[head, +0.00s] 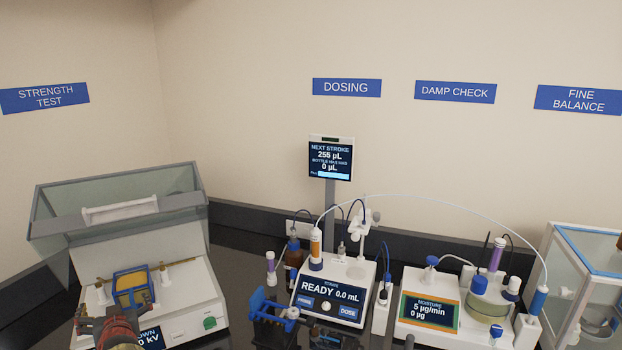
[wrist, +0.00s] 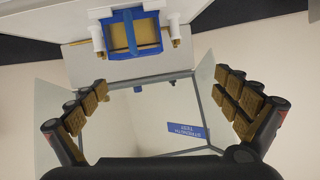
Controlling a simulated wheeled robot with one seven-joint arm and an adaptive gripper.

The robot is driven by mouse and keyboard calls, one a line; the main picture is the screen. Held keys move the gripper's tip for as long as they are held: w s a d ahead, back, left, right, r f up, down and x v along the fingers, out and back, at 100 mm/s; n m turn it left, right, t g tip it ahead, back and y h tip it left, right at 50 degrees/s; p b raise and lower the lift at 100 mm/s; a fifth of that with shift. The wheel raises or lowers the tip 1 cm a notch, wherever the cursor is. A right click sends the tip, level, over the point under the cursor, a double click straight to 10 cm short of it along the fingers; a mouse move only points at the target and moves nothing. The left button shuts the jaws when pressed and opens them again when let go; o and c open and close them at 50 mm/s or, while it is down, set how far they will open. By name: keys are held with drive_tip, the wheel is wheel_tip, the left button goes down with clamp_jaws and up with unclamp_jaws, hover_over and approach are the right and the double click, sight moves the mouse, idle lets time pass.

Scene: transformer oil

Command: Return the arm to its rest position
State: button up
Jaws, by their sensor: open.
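My gripper (wrist: 160,84) is open in the wrist view, with its two padded fingers spread wide and nothing between them. In the head view, part of my arm's end (head: 112,330) shows at the lower left, in front of the strength tester (head: 185,315). A blue-framed, yellow-faced cup (head: 131,287) sits in the tester between two horizontal rods. The cup also shows in the wrist view (wrist: 135,34), beyond the fingertips and apart from them. The tester's clear lid (head: 120,208) stands raised. The arm's end partly covers the tester's display.
The dosing unit (head: 335,290) reads "READY 0.0 mL", with a brown bottle (head: 293,254) behind it. A blue-and-black holder (head: 272,318) stands at the front. The moisture unit (head: 430,312) and glass balance case (head: 580,270) are to the right. Dark counter shows between tester and dosing unit.

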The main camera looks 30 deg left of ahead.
drive_tip(key=s+d+f+g+h, duration=0.2)
drive_tip(key=s+d+f+g, duration=0.15)
drive_tip(key=f, duration=0.55)
drive_tip(key=d+f+h, duration=0.2)
drive_tip(key=d, duration=0.6)
drive_tip(key=w+d+r+m+h, duration=0.15)
drive_tip(key=w+d, duration=0.35)
drive_tip(key=d, duration=0.9)
drive_tip(key=w+d+r+m+h+b, duration=0.1)
drive_tip(key=w+d+r+h, duration=0.3)
drive_tip(key=d, duration=1)
drive_tip(key=w+d+m+h, duration=0.1)
drive_tip(key=w+d, duration=0.4)
drive_tip(key=d, duration=0.9)
drive_tip(key=s+d+r+m+t+h, duration=0.1)
drive_tip(key=d+r+m, duration=0.1)
drive_tip(key=d, duration=1.3)
drive_tip(key=s+d+r+m+t+h+b, duration=0.1)
drive_tip(key=d+r+m+t, duration=0.1)
drive_tip(key=d, duration=1.3)
drive_tip(key=s+d+r+m+t+h+b, duration=0.1)
drive_tip(key=d+r+m, duration=0.3)
drive_tip(key=d, duration=1.1)
drive_tip(key=shift+s+d+m, duration=0.2)
drive_tip(key=shift+s+m, duration=0.4)
drive_tip(key=shift+m, duration=0.05)
drive_tip(key=shift+h, duration=0.25)
drive_tip(key=shift+c, duration=0.7)
